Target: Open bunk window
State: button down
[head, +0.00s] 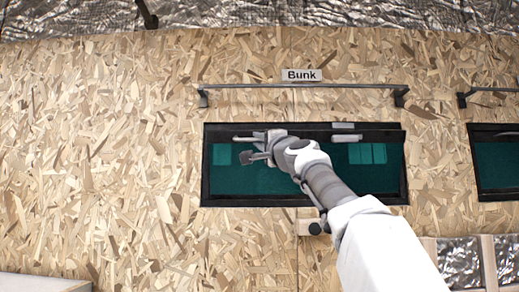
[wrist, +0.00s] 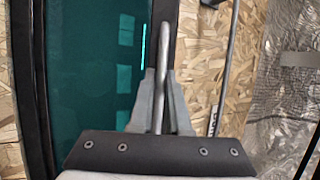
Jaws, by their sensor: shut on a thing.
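The bunk window (head: 230,180) is a dark-framed, teal-tinted pane in the chipboard wall, under a "Bunk" label (head: 301,75). My gripper (head: 243,147) reaches in from the lower right and is at the upper left part of the window. In the wrist view my gripper (wrist: 161,78) has its two fingers closed around a thin grey bar (wrist: 164,45), which looks like the window's handle. The teal pane (wrist: 95,80) and black frame lie to the left of the fingers. My arm hides the window's lower right part. I cannot tell whether the pane stands away from its frame.
A grey rail (head: 300,86) on brackets runs along the wall just above the window. A second window (head: 498,165) is at the right edge. The chipboard wall (head: 100,150) to the left is clear.

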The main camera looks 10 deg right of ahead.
jog(key=shift+s+f, duration=0.25)
jog(key=c, duration=0.9)
grip_release()
jog(key=shift+b+v, duration=5.65)
jog(key=shift+v, duration=3.05)
jog(key=shift+f, duration=0.1)
